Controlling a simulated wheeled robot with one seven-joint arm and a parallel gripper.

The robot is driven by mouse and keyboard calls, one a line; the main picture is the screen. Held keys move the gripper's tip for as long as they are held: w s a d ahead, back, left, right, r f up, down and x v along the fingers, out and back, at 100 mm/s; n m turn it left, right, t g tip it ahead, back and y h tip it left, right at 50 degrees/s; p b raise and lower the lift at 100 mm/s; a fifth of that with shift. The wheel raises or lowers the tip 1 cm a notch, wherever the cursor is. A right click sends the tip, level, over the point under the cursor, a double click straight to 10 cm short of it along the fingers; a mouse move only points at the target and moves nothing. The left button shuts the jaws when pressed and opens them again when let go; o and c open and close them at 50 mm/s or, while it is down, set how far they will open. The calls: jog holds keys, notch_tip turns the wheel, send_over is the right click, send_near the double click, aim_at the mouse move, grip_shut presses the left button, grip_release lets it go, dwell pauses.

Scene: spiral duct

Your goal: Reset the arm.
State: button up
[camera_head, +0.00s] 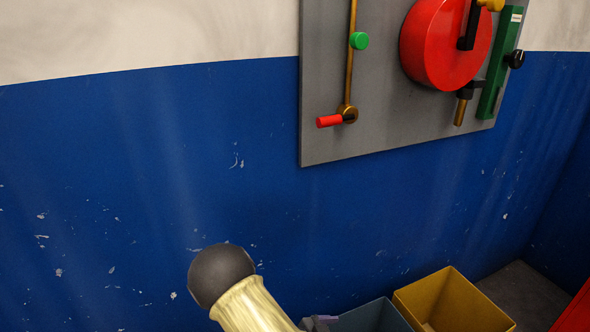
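No gripper fingers show in the head view, so I cannot see my gripper or whether it holds anything. At the bottom, left of centre, a dark grey ball caps a cream, ribbed sleeve that runs down out of the picture. It looks like part of my arm, but I cannot be sure. A small pale purple-grey piece at the bottom edge, right of the sleeve, is too cut off to identify.
A grey panel (395,125) on the blue and white wall (130,170) carries a red wheel (432,45), a red-handled lever (330,121), a green knob (359,41) and a green bar (497,75). Below stand a yellow bin (460,300) and a blue-grey bin (372,316).

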jog(key=w+a+r+n+t+y, duration=0.1)
jog(key=w+a+r+n+y, duration=0.1)
jog(key=r+n+y, duration=0.3)
jog(key=w+a+r+n+y, duration=0.2)
jog(key=r+y, duration=0.3)
jog(key=y, duration=0.1)
jog(key=s+d+r+n+g+y, duration=0.1)
jog(key=s+d+r+n, duration=0.25)
jog(key=s, duration=0.35)
jog(key=s+d+r+n+g, duration=0.1)
jog(key=s+d+r+n, duration=0.1)
jog(key=s+r+n, duration=0.3)
jog(key=w+p+v, duration=0.3)
jog(key=p+v, duration=1.2)
jog(key=w+r+p+v, duration=0.1)
jog(key=w+p+v, duration=0.2)
jog(key=p+v, duration=1.2)
jog(key=shift+r+m+p, duration=0.45)
jog(key=shift+r+p, duration=0.1)
jog(key=shift+r, duration=0.1)
jog(key=shift+s, duration=0.1)
